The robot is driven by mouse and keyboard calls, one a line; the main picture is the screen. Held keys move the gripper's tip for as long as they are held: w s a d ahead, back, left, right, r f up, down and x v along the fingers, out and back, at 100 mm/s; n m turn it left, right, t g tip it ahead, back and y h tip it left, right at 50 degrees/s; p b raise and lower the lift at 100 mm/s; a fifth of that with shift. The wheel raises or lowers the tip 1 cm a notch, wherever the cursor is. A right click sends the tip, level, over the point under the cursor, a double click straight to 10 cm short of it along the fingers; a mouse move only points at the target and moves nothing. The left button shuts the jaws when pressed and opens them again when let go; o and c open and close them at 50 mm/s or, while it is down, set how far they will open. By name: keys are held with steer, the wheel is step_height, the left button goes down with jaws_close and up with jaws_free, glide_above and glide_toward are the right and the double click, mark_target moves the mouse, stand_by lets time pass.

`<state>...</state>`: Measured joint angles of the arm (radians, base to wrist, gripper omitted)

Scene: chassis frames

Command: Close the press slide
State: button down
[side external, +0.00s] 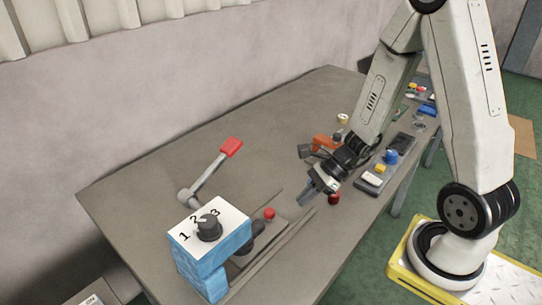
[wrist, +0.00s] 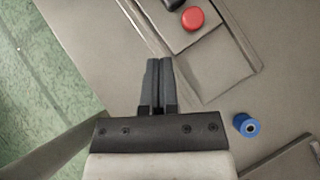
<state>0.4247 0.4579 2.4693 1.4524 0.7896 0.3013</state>
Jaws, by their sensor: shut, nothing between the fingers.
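The press (side external: 205,250) is a blue block with a white top marked 1, 2, 3, a dark dial and a lever with a red grip (side external: 231,147). Its flat grey slide, with a red knob (side external: 269,213), lies on the table on the gripper's side of the block. The red knob also shows at the top of the wrist view (wrist: 193,20), on the grey plate (wrist: 212,65). My gripper (side external: 303,198) is shut and empty, pointing down near the slide, to the right of the red knob and apart from it. In the wrist view its fingertips (wrist: 157,62) lie below and left of the knob.
A blue spool-like part (wrist: 246,125) lies right of the fingers in the wrist view. An orange part (side external: 324,141) and several small items line the table's right side. The table behind the lever is clear.

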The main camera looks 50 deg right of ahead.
steer(key=w+d+n+g, duration=0.2)
steer(key=w+d+n, duration=0.1)
steer(key=d, duration=0.7)
steer(key=shift+w+d+y, duration=0.15)
steer(key=shift+w+y, duration=0.15)
steer(key=shift+y, duration=0.1)
steer(key=x, duration=1)
steer(key=shift+s, duration=0.1)
steer(key=shift+w+a+r, duration=0.1)
steer(key=shift+w+a, duration=0.05)
steer(key=shift+a, duration=0.4)
steer(key=shift+w+a, duration=0.15)
steer(key=shift+a, duration=0.4)
steer(key=shift+w+a, duration=0.25)
steer(key=shift+a, duration=0.6)
steer(key=shift+a, duration=0.1)
